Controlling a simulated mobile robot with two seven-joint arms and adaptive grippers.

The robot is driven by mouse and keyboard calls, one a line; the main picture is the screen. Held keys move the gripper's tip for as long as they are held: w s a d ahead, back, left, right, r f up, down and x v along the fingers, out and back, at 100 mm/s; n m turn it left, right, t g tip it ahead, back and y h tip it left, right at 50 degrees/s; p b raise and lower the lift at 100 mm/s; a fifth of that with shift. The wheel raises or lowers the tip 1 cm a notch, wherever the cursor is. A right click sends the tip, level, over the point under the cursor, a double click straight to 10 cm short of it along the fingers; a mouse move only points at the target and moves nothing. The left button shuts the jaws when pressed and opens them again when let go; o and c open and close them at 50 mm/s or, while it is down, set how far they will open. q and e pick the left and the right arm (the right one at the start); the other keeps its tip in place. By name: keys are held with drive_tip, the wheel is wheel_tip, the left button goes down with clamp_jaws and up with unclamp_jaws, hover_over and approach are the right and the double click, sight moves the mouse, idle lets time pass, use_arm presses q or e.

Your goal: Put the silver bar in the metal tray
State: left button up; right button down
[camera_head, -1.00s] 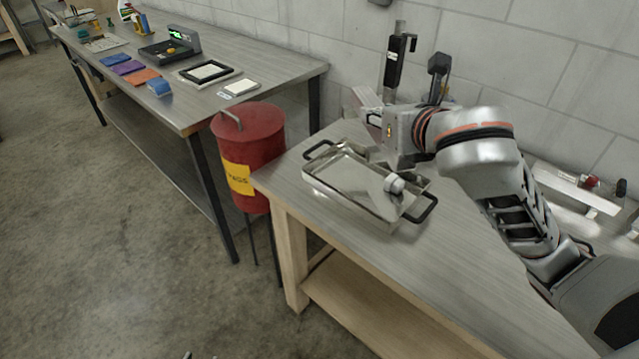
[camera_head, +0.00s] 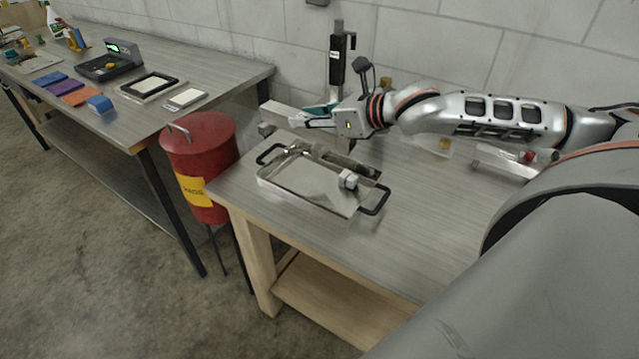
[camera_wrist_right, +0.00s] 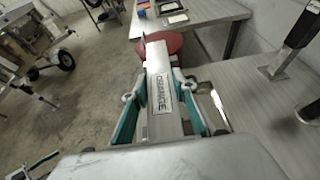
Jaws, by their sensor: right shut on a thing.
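The silver bar (camera_head: 284,112) is a long, bright metal piece. My right gripper (camera_head: 318,117) is shut on it and holds it above the back edge of the metal tray, apart from the tray. In the right wrist view the bar (camera_wrist_right: 158,62) lies between the teal-edged fingers of the gripper (camera_wrist_right: 160,96), with a printed label on its face. The metal tray (camera_head: 310,198) is shallow and rectangular with black end handles, on the near workbench. It holds a pale knobbed metal piece (camera_head: 348,180) near its right end. My left gripper is out of view.
A red bin (camera_head: 200,150) with a yellow label stands left of the near bench (camera_head: 430,220). A dark upright tool (camera_head: 338,60) stands behind the tray by the wall. A second bench (camera_head: 215,75) at the left bears a scale and coloured blocks. Bare benchtop lies right of the tray.

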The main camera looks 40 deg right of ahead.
drive_tip(key=d+r, duration=0.1)
drive_tip(key=d, duration=0.1)
drive_tip(key=b, duration=0.3)
hover_over(318, 195)
wheel_tip(318, 195, down, 7)
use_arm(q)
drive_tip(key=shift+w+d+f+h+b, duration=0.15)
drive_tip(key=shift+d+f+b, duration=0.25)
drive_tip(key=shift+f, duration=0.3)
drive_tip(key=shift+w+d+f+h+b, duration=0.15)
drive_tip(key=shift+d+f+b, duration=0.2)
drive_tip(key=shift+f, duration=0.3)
use_arm(e)
drive_tip(key=shift+y, duration=0.3)
drive_tip(key=shift+d+f, duration=0.1)
drive_tip(key=shift+f, duration=6.1)
drive_tip(key=shift+f, duration=0.15)
drive_tip(key=c, duration=1.6)
unclamp_jaws()
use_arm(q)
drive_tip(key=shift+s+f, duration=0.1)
